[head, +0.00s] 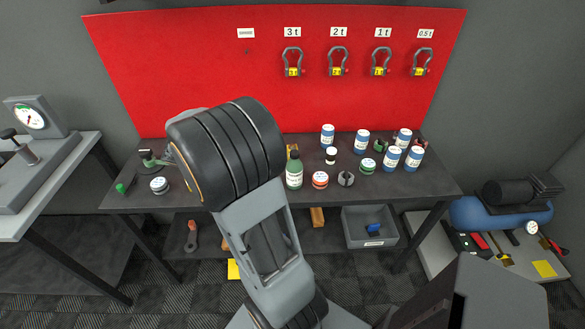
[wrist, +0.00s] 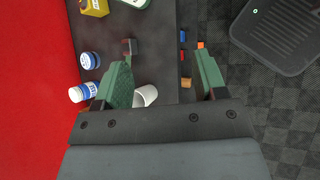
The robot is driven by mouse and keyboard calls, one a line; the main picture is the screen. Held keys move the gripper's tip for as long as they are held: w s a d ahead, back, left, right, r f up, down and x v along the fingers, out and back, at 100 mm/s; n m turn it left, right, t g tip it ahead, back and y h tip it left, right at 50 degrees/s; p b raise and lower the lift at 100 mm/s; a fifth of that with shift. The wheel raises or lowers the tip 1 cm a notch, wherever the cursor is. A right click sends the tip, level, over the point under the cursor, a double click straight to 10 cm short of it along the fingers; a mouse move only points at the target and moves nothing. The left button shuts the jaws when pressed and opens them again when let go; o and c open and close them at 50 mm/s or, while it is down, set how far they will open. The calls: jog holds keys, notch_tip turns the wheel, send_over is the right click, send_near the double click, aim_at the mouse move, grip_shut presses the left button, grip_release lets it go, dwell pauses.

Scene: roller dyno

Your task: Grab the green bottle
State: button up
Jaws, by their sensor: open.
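The green bottle (head: 294,170) stands upright on the dark workbench, just right of my arm in the head view. It has a dark cap and a pale label. In the wrist view, a pale and green piece at the top edge looks like part of the bottle (wrist: 132,2), mostly cut off. My gripper (head: 136,172) is open at the bench's left end, well left of the bottle and partly hidden by my arm. In the wrist view, the two green fingers of my gripper (wrist: 164,55) are wide apart, with nothing held.
The red board (head: 200,60) rises behind the workbench (head: 410,185).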

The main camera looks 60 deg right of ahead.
aim_at(292, 153)
jog(key=w+d+f+n+g+h+p, duration=0.1)
jog(key=d+f+n+g+h+p, duration=0.2)
jog(key=d, duration=0.9)
jog(key=shift+n+h, duration=0.6)
jog(key=shift+n, duration=0.3)
jog(key=shift+s+r+p+x, duration=0.15)
jog(key=shift+p+x, duration=0.15)
jog(key=shift+x, duration=2)
jog(key=shift+s+r+p+x, duration=0.15)
jog(key=shift+p+x, duration=0.2)
jog(key=shift+x, duration=1.9)
jog(key=shift+w+r+p+x, duration=0.15)
jog(key=shift+p+x, duration=0.15)
jog(key=shift+x, duration=2)
jog(key=shift+s, duration=0.1)
grip_shut()
